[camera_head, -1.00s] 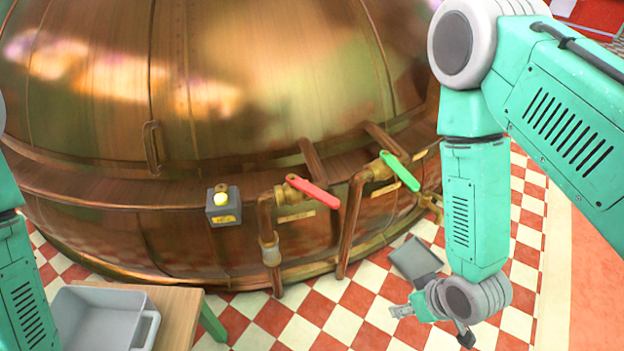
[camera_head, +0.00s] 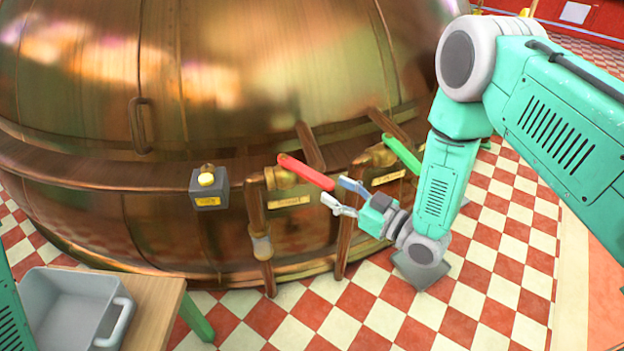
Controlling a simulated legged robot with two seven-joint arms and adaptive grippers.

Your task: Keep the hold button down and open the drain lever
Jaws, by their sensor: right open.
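My left gripper is out of view; only part of my left arm shows at the left edge.
The copper kettle (camera_head: 80,90) fills the back, with a handle (camera_head: 140,125) and vertical pipes. A wooden table (camera_head: 157,300) with a grey tub (camera_head: 62,290) stands at the lower left. A grey plate (camera_head: 422,268) is by the checkered floor, partly behind my right arm.

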